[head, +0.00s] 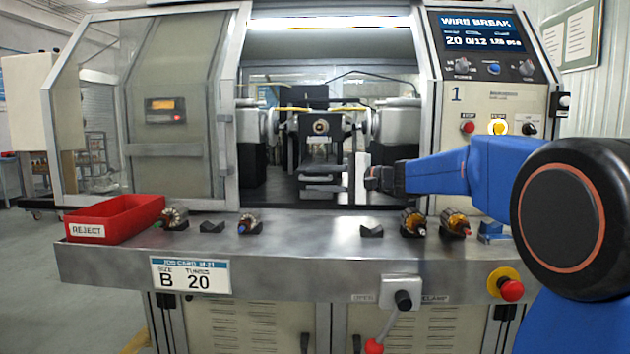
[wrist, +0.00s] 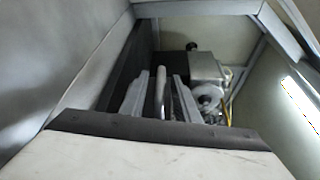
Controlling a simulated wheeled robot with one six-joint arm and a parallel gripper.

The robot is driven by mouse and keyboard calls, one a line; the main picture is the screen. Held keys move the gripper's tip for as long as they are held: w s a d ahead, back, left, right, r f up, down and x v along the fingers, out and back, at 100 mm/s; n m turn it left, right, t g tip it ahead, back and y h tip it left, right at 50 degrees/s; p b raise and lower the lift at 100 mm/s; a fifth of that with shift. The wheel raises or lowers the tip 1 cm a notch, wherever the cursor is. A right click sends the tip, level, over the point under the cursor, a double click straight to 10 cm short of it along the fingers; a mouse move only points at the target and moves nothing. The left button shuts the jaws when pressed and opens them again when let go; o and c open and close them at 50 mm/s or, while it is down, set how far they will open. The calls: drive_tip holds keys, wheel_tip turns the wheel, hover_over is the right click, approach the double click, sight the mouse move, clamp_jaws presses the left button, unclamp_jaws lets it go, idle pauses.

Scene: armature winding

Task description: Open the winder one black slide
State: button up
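Winder one (head: 457,95), marked "1", stands ahead with its front opening uncovered. Inside, a dark slide assembly (head: 321,146) sits at the middle, with pale horizontal bars low on its front; I cannot tell how far it is drawn out. My gripper (head: 350,178) reaches in from the right, just right of these bars. In the wrist view my gripper (wrist: 160,95) has its two grey fingers apart, with a silver rounded bar (wrist: 160,88) between them. Gaps seem to show on both sides of the bar. Contact is hidden by the pale gripper body.
A metal shelf (head: 300,262) runs along the front, bearing a red reject tray (head: 113,218), several armatures and small black cradles. The winder's right frame post (head: 427,100) stands close to my arm. A lever (head: 403,300) and a red stop button (head: 511,290) are on the shelf's front.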

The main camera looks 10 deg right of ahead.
drive_tip(key=shift+w+a, duration=0.3)
drive_tip(key=shift+a, duration=0.05)
clamp_jaws()
drive_tip(key=shift+s, duration=0.1)
